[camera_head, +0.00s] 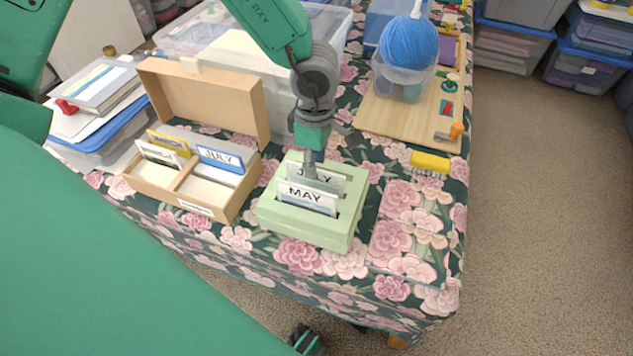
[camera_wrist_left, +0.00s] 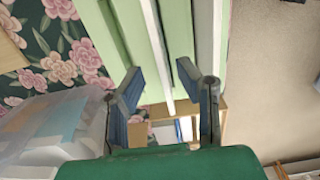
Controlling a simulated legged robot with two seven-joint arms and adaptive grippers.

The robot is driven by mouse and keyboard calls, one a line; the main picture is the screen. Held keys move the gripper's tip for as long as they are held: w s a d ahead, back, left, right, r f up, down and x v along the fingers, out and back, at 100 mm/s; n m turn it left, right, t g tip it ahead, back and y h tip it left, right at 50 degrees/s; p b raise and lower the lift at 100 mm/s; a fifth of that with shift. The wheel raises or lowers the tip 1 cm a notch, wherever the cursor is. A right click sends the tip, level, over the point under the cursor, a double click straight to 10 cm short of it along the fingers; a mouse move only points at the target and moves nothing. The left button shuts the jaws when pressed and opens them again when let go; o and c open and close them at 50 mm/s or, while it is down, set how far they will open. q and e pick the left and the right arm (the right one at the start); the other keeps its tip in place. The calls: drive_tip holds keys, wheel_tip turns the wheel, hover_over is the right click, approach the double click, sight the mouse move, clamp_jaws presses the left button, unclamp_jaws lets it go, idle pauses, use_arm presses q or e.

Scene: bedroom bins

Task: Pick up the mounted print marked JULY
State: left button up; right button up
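A mounted print lettered JULY, partly hidden by my gripper (camera_head: 315,165), stands upright in a slot of the pale green box (camera_head: 300,232). A print lettered MAY (camera_head: 307,198) stands just in front of it. Another print marked JULY (camera_head: 220,158), with a blue band, stands in the right compartment of the wooden box (camera_head: 195,206). My left gripper points down over the green box. In the left wrist view its fingers (camera_wrist_left: 165,90) are apart, with a white print edge (camera_wrist_left: 155,40) between them and gaps on both sides. My right gripper cannot be made out.
A yellow MARCH print (camera_head: 168,143) and another print stand in the wooden box's left compartment; its lid stands raised behind. A yellow brush (camera_head: 429,162), a wooden board (camera_head: 385,118) and a blue yarn ball (camera_head: 408,45) lie right.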

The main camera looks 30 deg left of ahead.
sight(315, 184)
use_arm(q)
wheel_tip(315, 184, down, 6)
drive_tip(key=b, duration=0.3)
drive_tip(key=shift+s+r, duration=0.1)
drive_tip(key=shift+r, duration=0.15)
drive_tip(key=shift+c, duration=0.4)
clamp_jaws()
